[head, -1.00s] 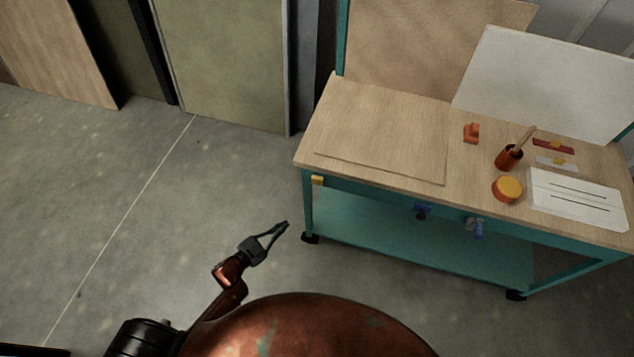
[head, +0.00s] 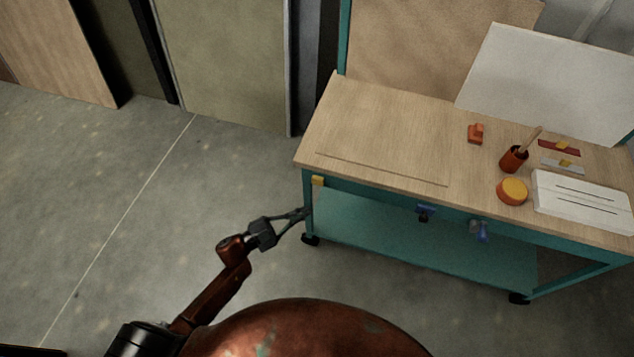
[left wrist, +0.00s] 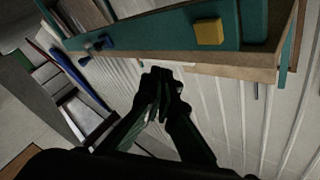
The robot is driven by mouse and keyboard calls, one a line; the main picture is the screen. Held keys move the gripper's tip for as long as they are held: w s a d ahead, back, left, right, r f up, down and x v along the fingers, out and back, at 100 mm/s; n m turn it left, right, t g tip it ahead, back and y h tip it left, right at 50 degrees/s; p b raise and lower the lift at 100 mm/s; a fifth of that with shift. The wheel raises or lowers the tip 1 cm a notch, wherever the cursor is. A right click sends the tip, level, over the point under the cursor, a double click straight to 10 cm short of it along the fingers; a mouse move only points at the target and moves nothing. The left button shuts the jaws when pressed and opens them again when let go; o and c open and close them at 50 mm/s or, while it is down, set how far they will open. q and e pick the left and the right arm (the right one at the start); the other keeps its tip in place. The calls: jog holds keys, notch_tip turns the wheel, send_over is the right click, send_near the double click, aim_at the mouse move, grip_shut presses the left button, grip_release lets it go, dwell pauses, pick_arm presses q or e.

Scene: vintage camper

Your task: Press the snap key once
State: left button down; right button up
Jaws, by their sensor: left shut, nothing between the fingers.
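A small yellow block (head: 318,180) sits on the front face of the teal-framed workbench (head: 380,150), at its left corner. It is the only key-like part I see; I cannot read any label on it. It also shows in the left wrist view (left wrist: 209,31), above and to the right of the fingertips. My left gripper (head: 305,212) is shut and empty, in front of the bench's left leg and below the yellow block in the head view. In the left wrist view its dark fingertips (left wrist: 163,80) meet, apart from the block. My right gripper is not in view.
On the bench top are an orange block (head: 476,133), a cup with a stick (head: 513,158), a round orange-yellow piece (head: 512,191) and a white slotted box (head: 583,205). Blue clamp-like parts (head: 426,211) hang at the front edge. The floor left of the bench is clear.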

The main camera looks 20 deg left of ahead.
aim_at(322, 183)
pick_arm(q)
jog(key=w+b, duration=0.2)
jog(key=w, duration=0.6)
jog(key=shift+b, duration=0.35)
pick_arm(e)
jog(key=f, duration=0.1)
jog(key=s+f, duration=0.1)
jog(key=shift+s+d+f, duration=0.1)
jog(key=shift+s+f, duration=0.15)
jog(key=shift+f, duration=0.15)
pick_arm(q)
jog(key=shift+d, duration=0.1)
jog(key=shift+w, duration=0.1)
jog(key=shift+w+f, duration=0.1)
jog(key=shift+w, duration=0.2)
jog(key=shift+w, duration=0.5)
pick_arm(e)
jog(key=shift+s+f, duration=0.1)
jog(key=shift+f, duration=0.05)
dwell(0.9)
pick_arm(q)
jog(key=shift+s, duration=0.1)
jog(key=shift+s+p, duration=0.3)
jog(key=shift+s, duration=0.55)
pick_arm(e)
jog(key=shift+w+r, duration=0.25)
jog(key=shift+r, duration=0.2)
